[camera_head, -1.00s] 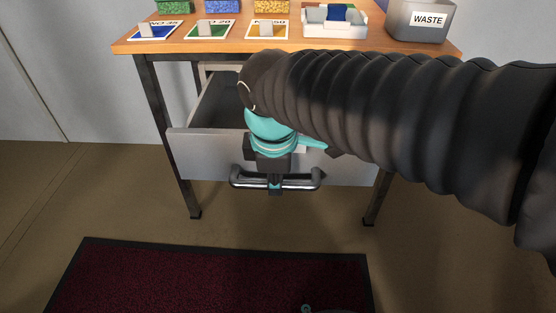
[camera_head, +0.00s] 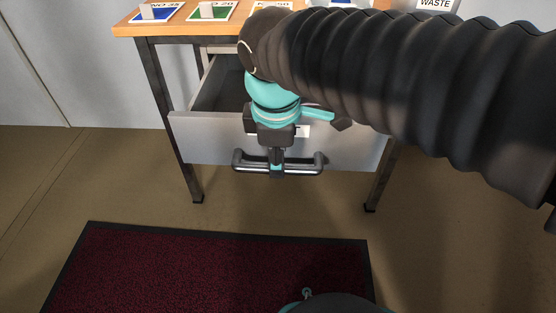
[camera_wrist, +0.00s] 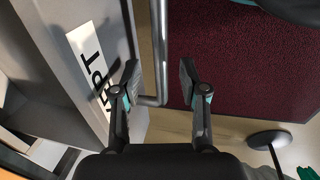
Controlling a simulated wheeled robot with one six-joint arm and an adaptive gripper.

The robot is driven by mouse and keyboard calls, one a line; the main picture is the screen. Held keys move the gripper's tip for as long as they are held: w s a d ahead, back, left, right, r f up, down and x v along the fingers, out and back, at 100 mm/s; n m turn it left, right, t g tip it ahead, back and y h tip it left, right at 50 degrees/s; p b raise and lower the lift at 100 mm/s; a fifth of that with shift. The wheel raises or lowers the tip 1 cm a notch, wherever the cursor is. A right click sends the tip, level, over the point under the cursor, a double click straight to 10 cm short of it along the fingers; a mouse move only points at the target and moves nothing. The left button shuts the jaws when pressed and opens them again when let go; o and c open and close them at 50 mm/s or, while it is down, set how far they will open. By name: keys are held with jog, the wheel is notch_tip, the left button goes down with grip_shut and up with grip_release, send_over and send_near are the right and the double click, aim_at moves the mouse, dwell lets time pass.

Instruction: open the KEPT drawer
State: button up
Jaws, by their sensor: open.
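The grey drawer (camera_head: 340,150) under the table is pulled out, and its dark inside shows behind the front panel. In the wrist view its front (camera_wrist: 62,20) bears a white label (camera_wrist: 92,62) of which "PT" and part of another letter can be read. The metal bar handle (camera_head: 305,167) runs across the front; it also shows in the wrist view (camera_wrist: 158,40). My gripper (camera_head: 277,165) is at the middle of the handle. In the wrist view my gripper (camera_wrist: 160,78) is open, with one finger on each side of the bar. I cannot tell whether either finger touches it.
A dark red mat (camera_head: 200,275) lies on the floor in front. Table legs (camera_head: 170,120) stand either side of the drawer. My arm covers the table's right part.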

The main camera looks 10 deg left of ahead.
notch_tip(320, 180, up, 9)
jog(key=s, duration=0.2)
jog(key=shift+r, duration=0.1)
dwell(0.5)
jog(key=d+f+m+t+y+p, duration=0.25)
jog(key=d+f+m, duration=0.35)
jog(key=m, duration=0.5)
jog(key=s+d+m+h+p, duration=0.2)
jog(key=d+m, duration=0.5)
jog(key=d, duration=0.7)
jog(key=shift+s+d+r+m+t+p, duration=0.15)
jog(key=shift+s+r+m+t+p, duration=0.4)
jog(key=shift+p, duration=0.85)
